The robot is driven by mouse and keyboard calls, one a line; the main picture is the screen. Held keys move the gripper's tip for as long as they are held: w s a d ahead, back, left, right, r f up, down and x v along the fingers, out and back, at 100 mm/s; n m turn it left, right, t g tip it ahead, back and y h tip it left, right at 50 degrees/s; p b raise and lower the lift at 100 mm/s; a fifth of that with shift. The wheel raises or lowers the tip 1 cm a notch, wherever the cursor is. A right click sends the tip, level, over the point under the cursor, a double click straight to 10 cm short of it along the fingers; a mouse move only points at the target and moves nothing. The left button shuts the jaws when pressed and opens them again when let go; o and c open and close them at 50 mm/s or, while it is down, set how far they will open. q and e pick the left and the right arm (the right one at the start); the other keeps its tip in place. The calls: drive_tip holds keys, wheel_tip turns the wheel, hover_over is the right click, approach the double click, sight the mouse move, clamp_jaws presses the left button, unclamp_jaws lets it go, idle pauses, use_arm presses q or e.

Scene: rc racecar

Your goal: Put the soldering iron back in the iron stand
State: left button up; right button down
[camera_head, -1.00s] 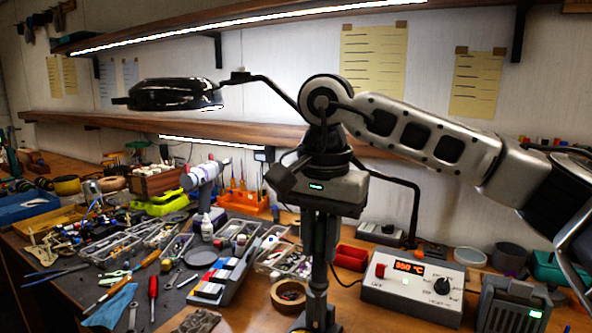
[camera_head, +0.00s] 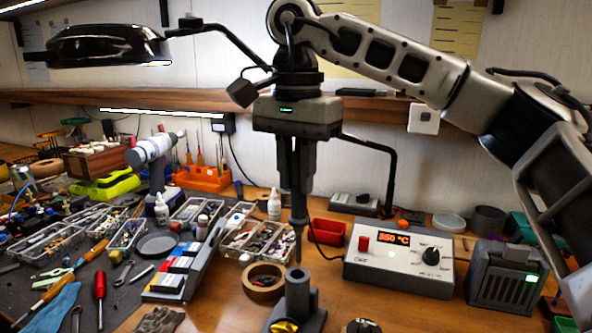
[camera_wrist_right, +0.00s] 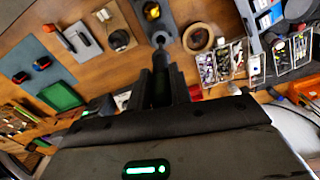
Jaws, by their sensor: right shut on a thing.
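My right gripper (camera_head: 297,188) points straight down and is shut on the soldering iron (camera_head: 298,217), a dark, slim tool held upright with its thin tip down. The iron stand (camera_head: 298,294), a dark upright tube on a base with brass wool, is at the bottom centre. The iron's tip shows just above the tube's mouth in the head view; its exact alignment in depth is unclear. In the right wrist view, the iron (camera_wrist_right: 160,88) is between the fingers, with the stand (camera_wrist_right: 161,38) just beyond. My left gripper is not in view.
A soldering station (camera_head: 400,265) is right of the stand, with a dark boxy unit (camera_head: 505,277) farther right. A tape roll (camera_head: 263,283) is close left of the stand. Parts trays (camera_head: 258,238) and tools crowd the left. A black lamp (camera_head: 105,46) hangs upper left.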

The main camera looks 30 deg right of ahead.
drive_tip(key=shift+f, duration=0.1)
drive_tip(key=shift+f+p, duration=0.15)
drive_tip(key=shift+p, duration=0.2)
idle(1.0)
drive_tip(key=shift+f, duration=0.1)
idle(0.4)
